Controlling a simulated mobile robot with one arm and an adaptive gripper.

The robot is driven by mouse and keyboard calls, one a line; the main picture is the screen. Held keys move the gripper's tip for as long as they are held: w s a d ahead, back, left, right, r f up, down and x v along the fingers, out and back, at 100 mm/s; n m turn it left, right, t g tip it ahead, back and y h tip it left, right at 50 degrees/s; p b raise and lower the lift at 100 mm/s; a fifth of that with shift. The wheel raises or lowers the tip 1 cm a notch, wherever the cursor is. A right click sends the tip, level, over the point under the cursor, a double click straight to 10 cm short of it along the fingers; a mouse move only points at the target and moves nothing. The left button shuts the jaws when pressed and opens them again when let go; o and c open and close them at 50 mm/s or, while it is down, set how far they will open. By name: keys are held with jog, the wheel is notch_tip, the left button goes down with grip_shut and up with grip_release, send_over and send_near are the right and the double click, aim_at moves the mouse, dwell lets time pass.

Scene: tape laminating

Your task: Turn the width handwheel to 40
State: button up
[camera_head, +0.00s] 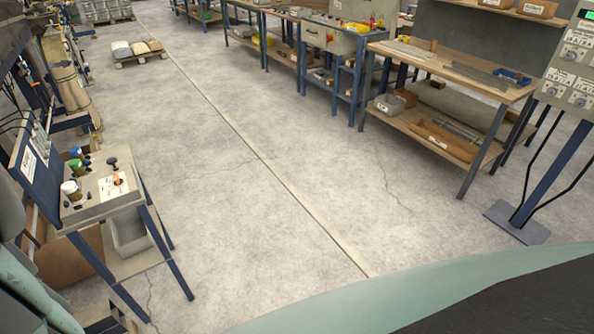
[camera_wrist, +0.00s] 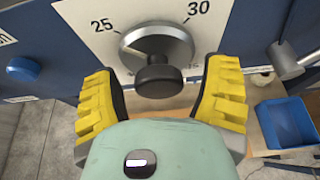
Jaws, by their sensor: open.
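In the wrist view, a round metal handwheel (camera_wrist: 157,42) with a dark knob (camera_wrist: 160,82) is set on a white dial plate. The number 25 stands at its upper left and 30 at its upper right; further marks below are partly hidden. My gripper (camera_wrist: 163,73) is open, its yellow-padded fingers on either side of the dark knob. I see a gap between the knob and each finger, and nothing is held. In the head view I cannot make out this handwheel or my gripper.
Near the dial are a blue knob (camera_wrist: 22,70), a metal lever (camera_wrist: 290,60) and a blue bin (camera_wrist: 287,122). In the head view, a control stand (camera_head: 105,190) is at left and a workbench (camera_head: 455,68) at right. The floor (camera_head: 250,190) between is clear.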

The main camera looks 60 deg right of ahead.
jog(key=shift+d, duration=0.1)
jog(key=c, duration=1.2)
